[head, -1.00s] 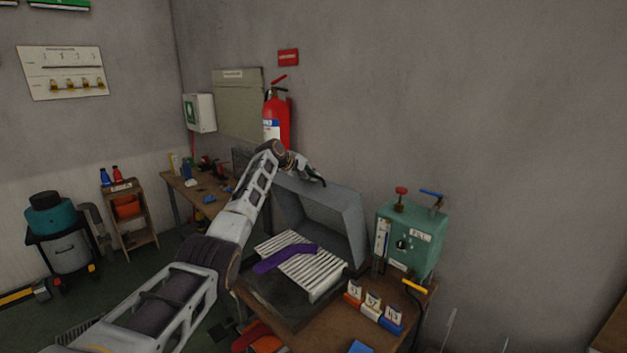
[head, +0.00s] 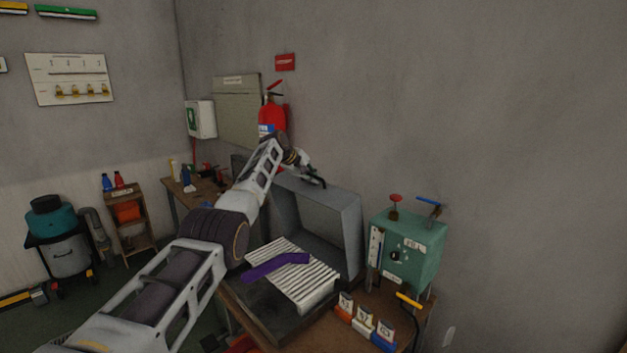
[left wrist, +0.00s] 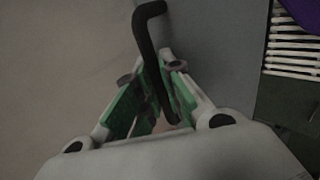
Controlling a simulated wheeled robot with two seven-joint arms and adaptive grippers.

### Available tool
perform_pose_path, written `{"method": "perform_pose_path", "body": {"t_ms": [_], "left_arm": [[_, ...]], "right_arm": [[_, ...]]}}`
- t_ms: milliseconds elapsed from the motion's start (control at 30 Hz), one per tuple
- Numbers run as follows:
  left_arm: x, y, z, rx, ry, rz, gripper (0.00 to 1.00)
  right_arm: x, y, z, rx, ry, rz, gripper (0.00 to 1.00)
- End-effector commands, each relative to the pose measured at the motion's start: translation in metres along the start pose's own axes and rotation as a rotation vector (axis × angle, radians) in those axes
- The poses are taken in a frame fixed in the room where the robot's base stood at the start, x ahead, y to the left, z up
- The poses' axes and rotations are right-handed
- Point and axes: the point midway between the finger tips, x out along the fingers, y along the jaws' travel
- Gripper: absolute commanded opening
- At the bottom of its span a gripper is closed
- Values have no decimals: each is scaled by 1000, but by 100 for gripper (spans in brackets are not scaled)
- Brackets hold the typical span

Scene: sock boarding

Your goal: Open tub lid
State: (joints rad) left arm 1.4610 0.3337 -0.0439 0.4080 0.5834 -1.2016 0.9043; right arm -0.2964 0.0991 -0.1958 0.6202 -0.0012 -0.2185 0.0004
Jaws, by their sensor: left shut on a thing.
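The grey tub lid (head: 348,225) stands tilted up, open, at the back of the dark tub base (head: 262,308) on the bench. My left gripper (head: 312,178) is at the lid's top edge. In the left wrist view the green-padded fingers (left wrist: 150,108) are shut on a black bent handle (left wrist: 148,40), with the grey lid (left wrist: 215,60) beside it. A white slatted rack (head: 315,287) sits in the base with a purple sock (head: 272,265) lying across it. My right gripper is not in view.
A green control box (head: 410,245) with red and blue valve handles stands right of the tub. Small numbered blocks (head: 364,320) sit in front of it. A red fire extinguisher (head: 272,115) hangs on the wall behind my gripper.

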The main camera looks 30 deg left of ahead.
Motion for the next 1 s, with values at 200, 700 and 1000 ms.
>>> {"method": "perform_pose_path", "body": {"t_ms": [200,700,1000], "left_arm": [[0,-2,0,-5,-4,-10,0],[0,-2,-1,-4,-3,-10,24],[0,-2,-1,-2,-1,-11,31]], "right_arm": [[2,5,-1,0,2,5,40],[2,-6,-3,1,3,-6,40],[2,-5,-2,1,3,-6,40]]}}
